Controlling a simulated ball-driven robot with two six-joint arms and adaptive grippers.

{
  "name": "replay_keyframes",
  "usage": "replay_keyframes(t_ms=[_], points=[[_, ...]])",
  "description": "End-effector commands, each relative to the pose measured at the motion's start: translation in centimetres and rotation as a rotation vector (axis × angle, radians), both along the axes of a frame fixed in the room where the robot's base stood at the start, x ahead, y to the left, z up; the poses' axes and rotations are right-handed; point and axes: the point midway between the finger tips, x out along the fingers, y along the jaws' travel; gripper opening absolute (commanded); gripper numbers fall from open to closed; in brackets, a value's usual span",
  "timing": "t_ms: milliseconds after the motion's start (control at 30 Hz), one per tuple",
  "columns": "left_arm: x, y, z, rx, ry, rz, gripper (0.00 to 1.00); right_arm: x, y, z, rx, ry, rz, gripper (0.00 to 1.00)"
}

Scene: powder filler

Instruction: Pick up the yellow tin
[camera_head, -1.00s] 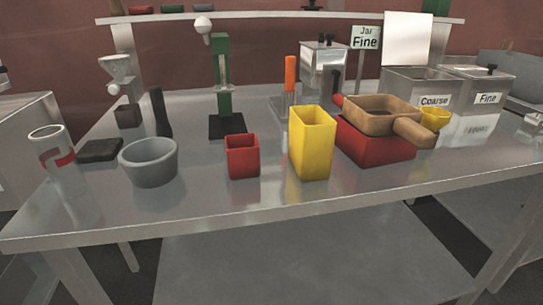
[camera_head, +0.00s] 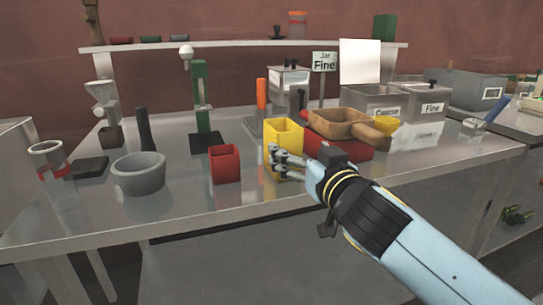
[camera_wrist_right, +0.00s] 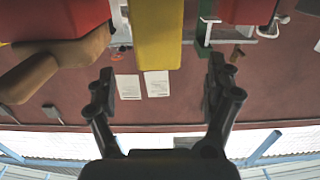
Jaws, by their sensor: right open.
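The yellow tin (camera_head: 283,131) is a tall, open-topped square tin standing upright on the steel table. My right gripper (camera_head: 285,163) is in front of its near face in the head view and hides part of its lower front. In the right wrist view the yellow tin (camera_wrist_right: 157,35) is at the top middle, ahead of and between the two spread fingers of the right gripper (camera_wrist_right: 160,85). That gripper is open and holds nothing. Whether a finger touches the tin cannot be told. My left gripper is not in view.
A small red tin (camera_head: 224,165) stands just left of the yellow tin. A brown wooden pan (camera_head: 340,123) on a red box (camera_head: 345,152) is close on its right. A grey bowl (camera_head: 139,175) is farther left. The table front (camera_head: 215,203) is clear.

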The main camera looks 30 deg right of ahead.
Motion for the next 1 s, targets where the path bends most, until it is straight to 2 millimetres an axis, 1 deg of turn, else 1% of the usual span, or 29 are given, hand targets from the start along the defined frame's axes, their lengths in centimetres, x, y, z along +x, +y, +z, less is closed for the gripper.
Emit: replay_keyframes(t_ms=[67,200,300,467,633,733,833,1000], points=[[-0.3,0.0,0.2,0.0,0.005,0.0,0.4,0.9,-0.1,0.6,0.0,-0.018,0.007,0.87],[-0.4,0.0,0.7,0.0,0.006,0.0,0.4,3.3,-0.7,0.8,0.0,-0.018,0.006,0.87],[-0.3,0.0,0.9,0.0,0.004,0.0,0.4,4.7,-1.0,0.7,0.0,-0.016,0.006,0.87],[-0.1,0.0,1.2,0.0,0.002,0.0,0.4,5.8,-1.3,0.6,0.001,-0.015,0.007,0.87],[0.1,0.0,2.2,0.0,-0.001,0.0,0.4,8.3,-2.3,1.2,-0.002,-0.015,0.006,0.87],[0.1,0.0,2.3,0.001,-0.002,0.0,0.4,9.6,-2.6,1.1,0.0,-0.016,0.006,0.87],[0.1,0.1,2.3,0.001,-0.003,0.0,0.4,10.3,-2.8,1.0,0.001,-0.015,0.006,0.87],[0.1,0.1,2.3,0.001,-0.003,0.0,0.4,10.4,-2.8,0.9,0.001,-0.014,0.006,0.87]])
